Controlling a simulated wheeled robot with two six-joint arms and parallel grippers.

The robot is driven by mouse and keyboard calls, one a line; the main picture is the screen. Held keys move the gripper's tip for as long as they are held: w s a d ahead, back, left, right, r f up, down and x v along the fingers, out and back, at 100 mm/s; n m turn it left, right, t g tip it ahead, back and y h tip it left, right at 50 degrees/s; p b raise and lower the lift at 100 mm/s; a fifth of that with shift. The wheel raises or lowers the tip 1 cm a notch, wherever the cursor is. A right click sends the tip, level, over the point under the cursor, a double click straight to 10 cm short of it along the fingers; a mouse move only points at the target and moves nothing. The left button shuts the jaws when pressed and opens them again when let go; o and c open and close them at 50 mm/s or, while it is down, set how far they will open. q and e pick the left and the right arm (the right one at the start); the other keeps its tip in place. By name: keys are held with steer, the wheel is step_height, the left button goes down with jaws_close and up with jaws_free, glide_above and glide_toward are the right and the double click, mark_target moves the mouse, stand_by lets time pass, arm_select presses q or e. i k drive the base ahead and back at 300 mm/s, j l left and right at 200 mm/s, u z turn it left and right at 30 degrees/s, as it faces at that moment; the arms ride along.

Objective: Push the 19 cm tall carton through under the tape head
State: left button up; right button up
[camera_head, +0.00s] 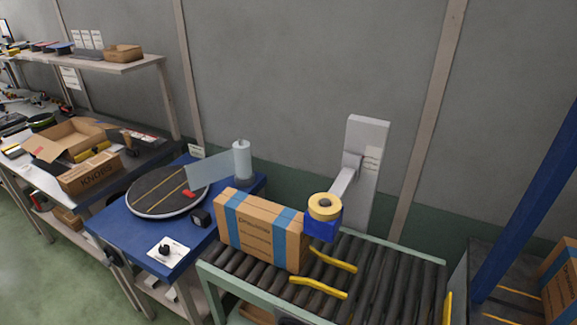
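A brown carton (257,229) with blue vertical bands stands upright on the left part of the roller conveyor (381,279). The tape head (322,226) is a blue block with a yellow tape roll (325,206), carried on an arm from a grey-white post (364,165). The head is at the carton's right end, near its top height; I cannot tell whether they touch. Neither of my grippers shows in the head view.
Two yellow guide rails (319,287) lie on the rollers just right of the carton. The rollers beyond them are clear. A blue table (126,234) with a round turntable (168,192) adjoins on the left. A blue slanted post (532,203) and another carton (561,285) are at the right.

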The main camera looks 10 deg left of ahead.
mark_target(272, 233)
steer(key=j+z, duration=0.2)
steer(key=j, duration=0.55)
steer(key=j+z, duration=0.2)
steer(key=j, duration=0.55)
steer(key=k+j+z, duration=0.2)
steer(key=j, duration=0.55)
steer(key=i, duration=0.1)
